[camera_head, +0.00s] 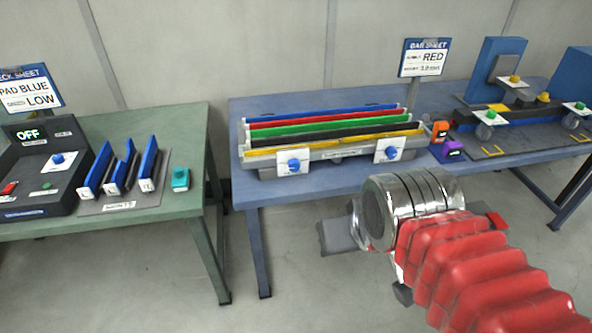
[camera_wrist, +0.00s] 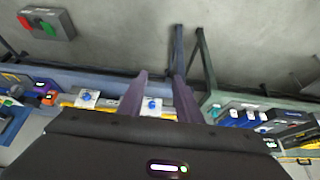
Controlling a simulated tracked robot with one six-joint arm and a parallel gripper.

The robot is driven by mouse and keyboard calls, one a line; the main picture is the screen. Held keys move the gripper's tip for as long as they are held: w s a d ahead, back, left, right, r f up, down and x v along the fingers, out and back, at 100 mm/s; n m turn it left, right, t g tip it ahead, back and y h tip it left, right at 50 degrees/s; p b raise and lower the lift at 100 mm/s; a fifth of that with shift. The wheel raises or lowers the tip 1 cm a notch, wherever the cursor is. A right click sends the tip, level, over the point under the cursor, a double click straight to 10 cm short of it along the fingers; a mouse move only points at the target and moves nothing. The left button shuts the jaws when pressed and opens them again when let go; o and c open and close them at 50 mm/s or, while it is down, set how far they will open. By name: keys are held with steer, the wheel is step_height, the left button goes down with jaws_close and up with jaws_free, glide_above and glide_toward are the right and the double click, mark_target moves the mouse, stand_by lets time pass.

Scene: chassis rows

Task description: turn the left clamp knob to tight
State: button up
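The left clamp knob (camera_head: 293,164) is a small blue knob on a white plate at the front left of the bar rack (camera_head: 345,152) on the middle blue table. The wrist view appears inverted, and there this knob (camera_wrist: 152,104) shows between my finger outlines. Its pointer setting is too small to read. The right clamp knob (camera_head: 391,153) is a similar blue knob on a white plate; it shows left of the fingers in the wrist view (camera_wrist: 87,98). My gripper (camera_wrist: 158,76) is open and empty, apart from the knob. In the head view it is in front of the table, partly hidden by my wrist.
The rack holds several coloured bars. Orange and purple blocks (camera_head: 447,142) sit to its right. A green table (camera_head: 195,120) with blue pads stands left, and a fixture table (camera_head: 525,140) right. A sign (camera_head: 424,57) stands behind the rack. Floor is open between the tables.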

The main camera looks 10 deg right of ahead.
steer(key=o, duration=0.3)
steer(key=shift+w, duration=0.35)
steer(key=shift+o, duration=0.8)
steer(key=w+f+n+t, duration=0.1)
steer(key=w+f+t, duration=0.1)
steer(key=w, duration=1.2)
steer(key=shift+f+n+t, duration=0.4)
steer(key=shift+f, duration=0.25)
steer(key=w+f+n+t, duration=0.2)
steer(key=w+f+t, duration=0.1)
steer(key=w+f, duration=0.4)
steer(key=w+f+n+t, duration=0.2)
steer(key=w+f+t, duration=0.15)
steer(key=w, duration=0.65)
step_height(320, 180, down, 8)
steer(key=s+n+t, duration=0.1)
steer(key=n+t, duration=0.1)
steer(key=t, duration=0.1)
steer(key=shift+w, duration=0.1)
